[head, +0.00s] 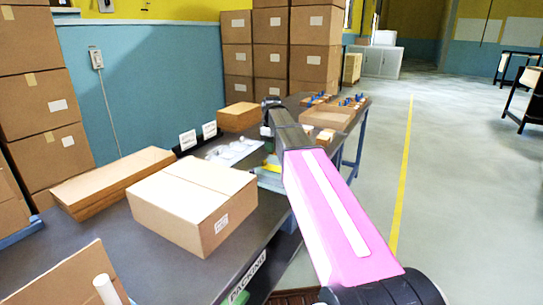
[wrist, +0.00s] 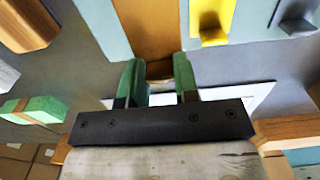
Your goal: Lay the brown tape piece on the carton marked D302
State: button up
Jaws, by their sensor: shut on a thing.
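My gripper (wrist: 160,82) shows in the wrist view with its two green fingertips close together on the near end of a brown strip, which I take to be the brown tape piece (wrist: 148,28). The strip runs away from the fingers between pale blue bands. In the head view my own arm hides the gripper and the strip. A closed tan carton (head: 190,195) stands on the packing table, left of my arm, with a small white label on its front. The label's writing is too small to read, so I cannot tell whether it says D302.
A yellow object (wrist: 210,22) lies right of the strip. Stacked cartons (head: 272,45) stand behind. The floor at right is open.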

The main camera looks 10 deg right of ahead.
aim_at(272, 161)
jog(key=shift+f, duration=1.95)
jog(key=o, duration=1)
jog(key=shift+f, duration=0.1)
jog(key=shift+c, duration=0.2)
